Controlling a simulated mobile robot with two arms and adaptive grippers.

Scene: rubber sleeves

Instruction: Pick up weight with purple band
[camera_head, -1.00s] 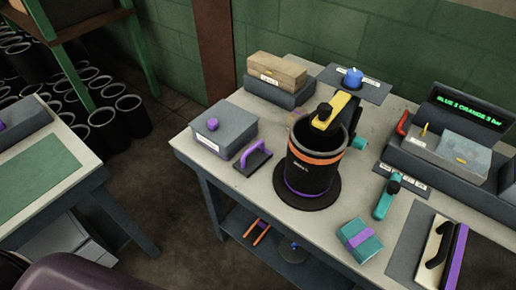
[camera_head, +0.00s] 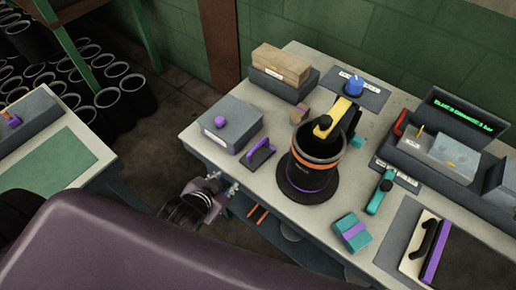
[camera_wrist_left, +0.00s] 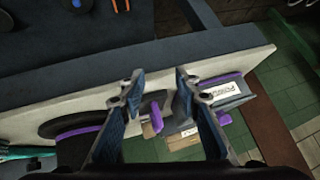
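A teal block with a purple band (camera_head: 352,232) lies near the front edge of the workbench. A dark piece with a purple handle (camera_head: 260,154) stands farther left, between a grey box with a purple knob (camera_head: 219,124) and the black cylinder with orange and purple bands (camera_head: 312,165). I cannot tell which is the weight. My left gripper (camera_head: 229,186) is off the bench's front edge, near the purple-handled piece and apart from it. In the left wrist view it is open and empty (camera_wrist_left: 158,88), with a purple part (camera_wrist_left: 156,116) showing beyond the fingers. My right gripper is not in view.
A teal tool (camera_head: 380,192) and a tray with a black-handled piece (camera_head: 424,250) lie on the right of the bench (camera_head: 300,225). A wooden block on a grey box (camera_head: 281,68) stands at the back. Another table (camera_head: 88,135) is at the left.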

